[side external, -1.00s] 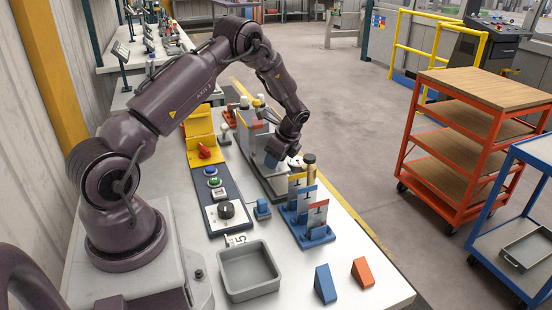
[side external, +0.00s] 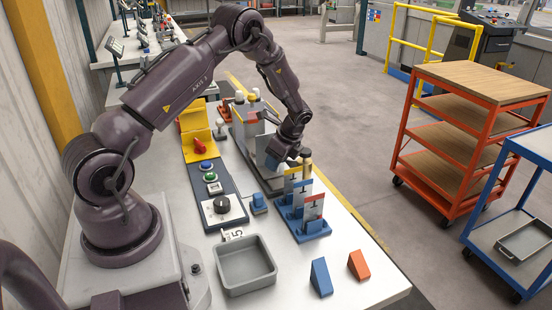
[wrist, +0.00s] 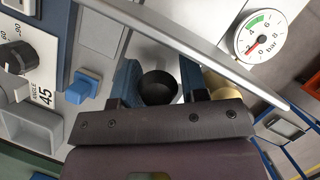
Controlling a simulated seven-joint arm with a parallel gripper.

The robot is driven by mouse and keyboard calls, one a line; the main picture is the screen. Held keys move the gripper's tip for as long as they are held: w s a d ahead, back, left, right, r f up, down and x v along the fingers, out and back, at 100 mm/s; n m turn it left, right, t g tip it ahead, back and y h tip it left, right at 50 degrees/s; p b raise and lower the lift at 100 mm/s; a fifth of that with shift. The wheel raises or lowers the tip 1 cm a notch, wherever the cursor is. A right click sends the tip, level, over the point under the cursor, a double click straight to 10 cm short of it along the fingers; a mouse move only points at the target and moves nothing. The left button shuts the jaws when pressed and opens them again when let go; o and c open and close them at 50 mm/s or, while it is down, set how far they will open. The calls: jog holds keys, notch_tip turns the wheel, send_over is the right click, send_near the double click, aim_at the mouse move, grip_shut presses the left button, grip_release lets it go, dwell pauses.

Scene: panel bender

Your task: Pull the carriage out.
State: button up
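The panel bender (side external: 262,140) is a grey machine with a long base near the far edge of the bench. My gripper (side external: 278,162) is low over its near end. In the wrist view my gripper (wrist: 158,72) has its two blue-grey fingers apart, one on each side of a black round knob (wrist: 158,88). I cannot tell whether the fingers touch the knob. The carriage is not clearly distinguishable; the arm hides much of the near end in the side view. A long grey bar (wrist: 200,50) crosses above the fingers in the wrist view.
A blue rack with upright tools (side external: 308,215) stands just in front of the gripper. A control panel with a dial (side external: 221,206) and a small blue block (side external: 259,203) are to its left. A grey bin (side external: 245,265) and two wedges (side external: 321,278) lie nearer. A pressure gauge (wrist: 262,35) shows in the wrist view.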

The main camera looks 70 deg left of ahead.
jog(key=v, duration=1.3)
